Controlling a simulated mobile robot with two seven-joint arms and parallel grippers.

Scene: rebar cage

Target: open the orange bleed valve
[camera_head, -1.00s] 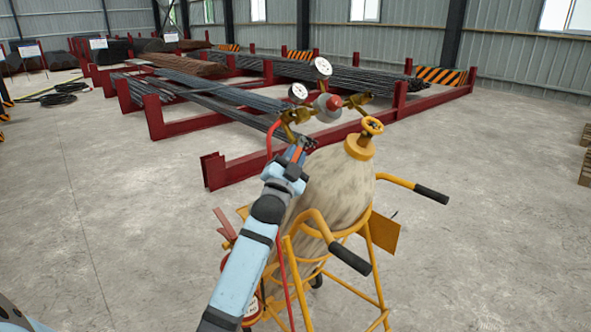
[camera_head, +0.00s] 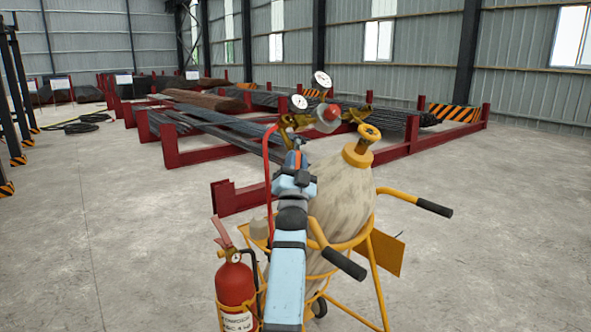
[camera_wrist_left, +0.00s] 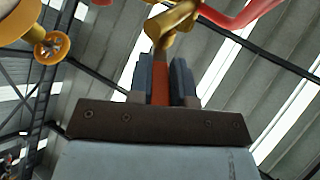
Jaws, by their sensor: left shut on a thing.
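The orange bleed valve handle (camera_wrist_left: 160,84) shows in the left wrist view as an upright orange bar below a brass fitting (camera_wrist_left: 170,28). My left gripper (camera_wrist_left: 161,82) has a dark finger on each side of it and is shut on it. In the head view my left gripper (camera_head: 295,150) is at the brass regulator fittings (camera_head: 290,125), left of the cylinder's top; the handle is mostly hidden there by the gripper. The tan gas cylinder (camera_head: 345,190) leans in a yellow trolley. My right gripper is not in view.
Two round gauges (camera_head: 321,79) and a red hose (camera_head: 268,165) are close to the gripper. A yellow handwheel (camera_head: 369,132) tops the cylinder. A fire extinguisher (camera_head: 236,288) hangs at the trolley's left.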

